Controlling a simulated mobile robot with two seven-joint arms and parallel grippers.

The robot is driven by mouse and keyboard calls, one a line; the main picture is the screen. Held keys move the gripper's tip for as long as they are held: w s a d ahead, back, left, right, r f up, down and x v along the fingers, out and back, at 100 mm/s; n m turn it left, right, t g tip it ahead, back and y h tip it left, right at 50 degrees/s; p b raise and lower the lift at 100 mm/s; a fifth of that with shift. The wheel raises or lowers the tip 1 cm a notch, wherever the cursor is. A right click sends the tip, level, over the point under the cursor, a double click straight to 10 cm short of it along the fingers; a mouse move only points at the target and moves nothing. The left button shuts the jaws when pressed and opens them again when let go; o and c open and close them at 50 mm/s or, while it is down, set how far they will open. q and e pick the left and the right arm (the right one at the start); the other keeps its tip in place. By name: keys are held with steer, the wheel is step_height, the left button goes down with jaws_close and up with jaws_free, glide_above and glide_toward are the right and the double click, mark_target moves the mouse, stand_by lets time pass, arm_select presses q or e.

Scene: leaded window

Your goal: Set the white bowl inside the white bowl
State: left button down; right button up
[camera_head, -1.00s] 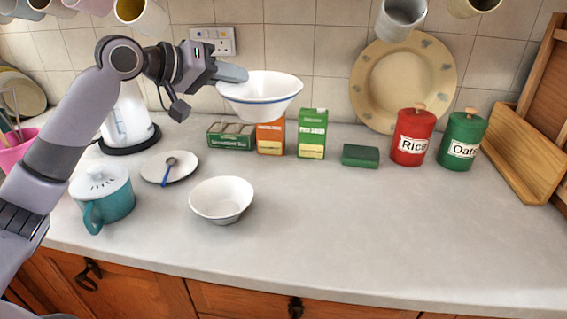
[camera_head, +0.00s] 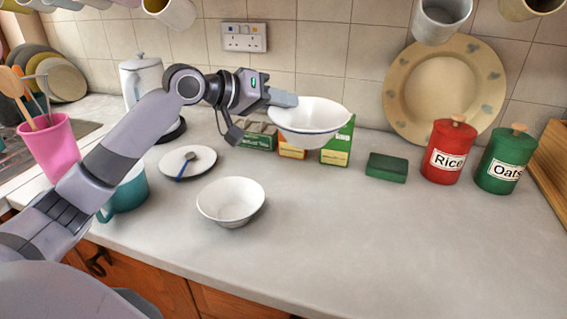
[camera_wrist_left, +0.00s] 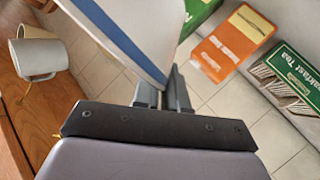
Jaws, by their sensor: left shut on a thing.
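A white bowl with a blue band (camera_head: 310,122) is held in the air by my left gripper (camera_head: 288,98), which is shut on its left rim. In the left wrist view the same bowl (camera_wrist_left: 125,35) shows large and close, with the jaws (camera_wrist_left: 163,95) at its edge. A second, smaller white bowl (camera_head: 231,203) stands upright and empty on the counter, nearer to me and to the left of the held bowl. The two bowls are apart. My right gripper is not in view.
Boxes stand by the wall, including a green one (camera_head: 338,147), partly behind the held bowl. A plate with a spoon (camera_head: 187,162), a teal pot (camera_head: 127,190) and a pink holder (camera_head: 50,147) are left. A green block (camera_head: 387,167) and red canister (camera_head: 449,152) are right. The front counter is clear.

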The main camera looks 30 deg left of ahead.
arm_select(q)
step_height(320, 180, down, 14)
steer(key=shift+r+b, duration=0.25)
steer(key=shift+b, duration=0.2)
steer(key=c, duration=1.2)
jaws_free()
steer(key=shift+o, duration=0.2)
